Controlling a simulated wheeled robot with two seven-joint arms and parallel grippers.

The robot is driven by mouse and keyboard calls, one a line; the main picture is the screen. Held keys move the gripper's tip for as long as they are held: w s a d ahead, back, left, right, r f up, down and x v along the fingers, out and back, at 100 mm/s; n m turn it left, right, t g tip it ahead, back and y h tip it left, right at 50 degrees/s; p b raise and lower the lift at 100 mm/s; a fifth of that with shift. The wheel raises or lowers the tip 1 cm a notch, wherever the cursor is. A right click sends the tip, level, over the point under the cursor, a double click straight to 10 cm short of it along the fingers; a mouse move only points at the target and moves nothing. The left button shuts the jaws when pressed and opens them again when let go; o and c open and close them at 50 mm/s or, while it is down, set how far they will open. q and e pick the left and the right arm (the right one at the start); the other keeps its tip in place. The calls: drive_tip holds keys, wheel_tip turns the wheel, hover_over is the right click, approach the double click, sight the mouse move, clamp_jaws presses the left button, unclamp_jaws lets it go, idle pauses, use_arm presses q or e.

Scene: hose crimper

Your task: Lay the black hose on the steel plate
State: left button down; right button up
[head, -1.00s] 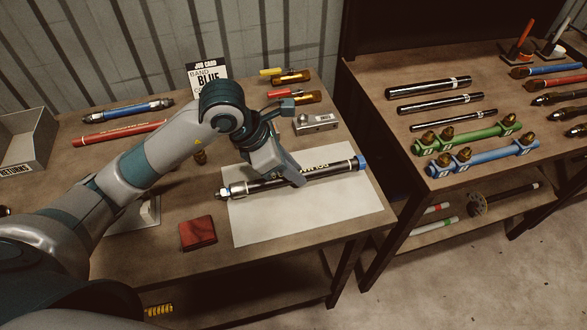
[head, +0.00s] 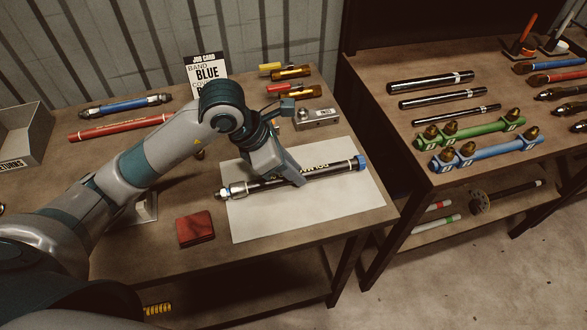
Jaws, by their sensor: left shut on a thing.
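The black hose (head: 325,173) has a silver fitting at its left end and a blue band and end at its right. It lies lengthwise over the pale steel plate (head: 300,222) on the near bench. Its left fitting reaches just past the plate's left edge. My left gripper (head: 297,182) is shut on the middle of the hose from above and hides part of it. Whether the hose touches the plate or is slightly above it, I cannot tell. My right gripper is not in view.
A dark red block (head: 195,228) sits left of the plate. A blue hose (head: 125,104) and a red hose (head: 120,128) lie at the back left, by a grey returns bin (head: 35,145). A job card (head: 207,68) reads band blue. A second bench (head: 440,185) holds several hoses.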

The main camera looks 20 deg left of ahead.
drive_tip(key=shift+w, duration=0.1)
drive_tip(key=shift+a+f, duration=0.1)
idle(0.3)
use_arm(q)
drive_tip(key=shift+f, duration=0.15)
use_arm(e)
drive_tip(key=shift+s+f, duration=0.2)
use_arm(q)
drive_tip(key=c, duration=1.5)
unclamp_jaws()
drive_tip(key=shift+c, duration=0.2)
drive_tip(key=b+v, duration=0.2)
drive_tip(key=v, duration=1.5)
drive_tip(key=shift+b, duration=0.4)
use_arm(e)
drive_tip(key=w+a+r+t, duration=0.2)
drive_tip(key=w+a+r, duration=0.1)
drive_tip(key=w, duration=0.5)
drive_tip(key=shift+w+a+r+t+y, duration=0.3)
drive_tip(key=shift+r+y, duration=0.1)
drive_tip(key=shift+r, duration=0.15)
